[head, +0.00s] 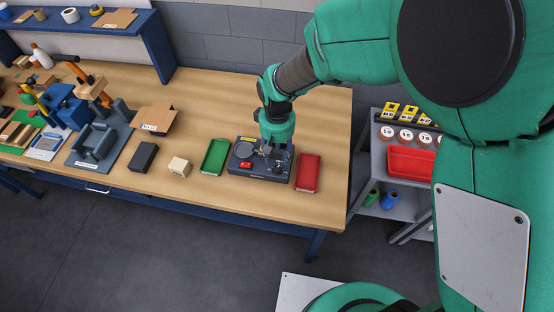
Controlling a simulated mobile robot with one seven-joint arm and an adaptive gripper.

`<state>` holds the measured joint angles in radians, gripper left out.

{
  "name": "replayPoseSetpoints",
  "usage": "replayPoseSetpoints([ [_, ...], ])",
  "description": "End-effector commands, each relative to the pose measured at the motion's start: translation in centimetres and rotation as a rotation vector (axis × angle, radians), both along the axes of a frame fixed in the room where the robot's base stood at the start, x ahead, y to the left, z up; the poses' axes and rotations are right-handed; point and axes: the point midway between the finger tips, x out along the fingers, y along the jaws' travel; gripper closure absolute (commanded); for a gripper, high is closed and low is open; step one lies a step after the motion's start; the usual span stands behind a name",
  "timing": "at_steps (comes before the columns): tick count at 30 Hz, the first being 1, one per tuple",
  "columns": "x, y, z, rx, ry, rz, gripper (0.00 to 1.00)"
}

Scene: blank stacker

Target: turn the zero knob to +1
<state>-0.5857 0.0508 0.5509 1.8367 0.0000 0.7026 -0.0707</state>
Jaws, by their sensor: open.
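A dark grey device (236,167) sits on the wooden workbench between a green tray and a red tray. It has a round plate (243,153) on its left part and a small red patch (245,165) at its front. My gripper (266,154) points down over the right part of the device. Its fingers are open, and I cannot tell whether they touch anything. The zero knob cannot be made out; my gripper covers part of the device's top, and the picture is too small to read any setting.
A green tray (215,156) lies just left of the device and a red tray (308,172) just right of it. A cream block (179,167) and a dark box (143,156) stand further left. A grey cart (372,155) is beyond the bench's right end.

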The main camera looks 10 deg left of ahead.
Motion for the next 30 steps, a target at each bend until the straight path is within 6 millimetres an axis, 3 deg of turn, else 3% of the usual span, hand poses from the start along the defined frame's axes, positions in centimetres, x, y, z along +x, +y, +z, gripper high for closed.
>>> replayPoseSetpoints([
  [3, 0.1, 0.1, 1.9, 0.002, -0.002, 0.000, 0.56],
  [10, 0.1, 0.1, 4.2, 0.002, -0.002, 0.000, 0.56],
  [30, 0.0, 0.0, 4.6, 0.001, -0.001, 0.000, 0.56],
])
